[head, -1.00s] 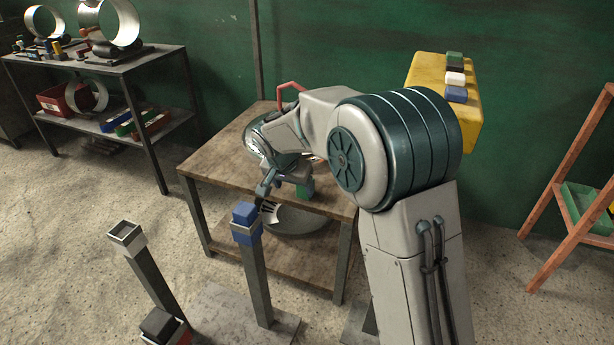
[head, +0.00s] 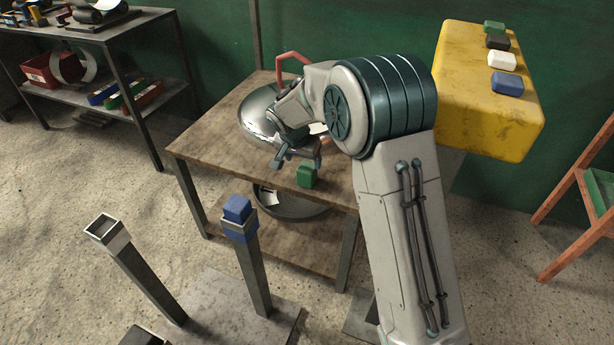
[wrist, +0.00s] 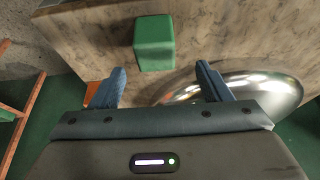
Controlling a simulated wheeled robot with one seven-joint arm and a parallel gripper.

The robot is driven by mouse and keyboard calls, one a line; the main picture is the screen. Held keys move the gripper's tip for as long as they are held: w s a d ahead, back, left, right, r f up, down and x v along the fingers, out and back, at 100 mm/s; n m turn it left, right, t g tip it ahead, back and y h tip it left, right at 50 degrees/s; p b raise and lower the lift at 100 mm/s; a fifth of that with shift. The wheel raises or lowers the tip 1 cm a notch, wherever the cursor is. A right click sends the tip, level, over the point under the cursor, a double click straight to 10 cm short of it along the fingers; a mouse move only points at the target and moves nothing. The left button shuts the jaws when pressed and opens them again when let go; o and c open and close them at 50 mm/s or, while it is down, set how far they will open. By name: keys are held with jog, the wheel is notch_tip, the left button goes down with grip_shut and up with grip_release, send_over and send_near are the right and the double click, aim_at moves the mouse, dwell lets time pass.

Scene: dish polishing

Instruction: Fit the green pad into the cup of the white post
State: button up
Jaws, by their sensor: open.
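The green pad (head: 307,176) is a small block on the wooden table near its front edge. In the wrist view the green pad (wrist: 154,42) stands just beyond the fingertips, roughly between their lines. My gripper (head: 297,160) is open and empty, close to the pad on its far side. Both blue-grey fingers of my gripper (wrist: 160,75) show apart in the wrist view. The white post (head: 107,232) stands at the lower left, with a square, open, empty cup on top. The white post is not in the wrist view.
A blue post (head: 239,227) with a blue pad in its cup stands between the white post and the table (head: 215,150). A shiny metal dish (head: 258,108) lies behind my gripper. A yellow block (head: 480,95) carries several coloured pads. A dark post top (head: 143,337) shows at the bottom.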

aim_at(307, 167)
jog(key=shift+d+b+x, duration=0.1)
jog(key=shift+b+x, duration=0.25)
jog(key=shift+x, duration=1)
jog(key=shift+d+b+x, duration=0.15)
jog(key=shift+b+x, duration=0.2)
jog(key=shift+x, duration=1)
jog(key=shift+s, duration=0.15)
jog(key=c, duration=1.2)
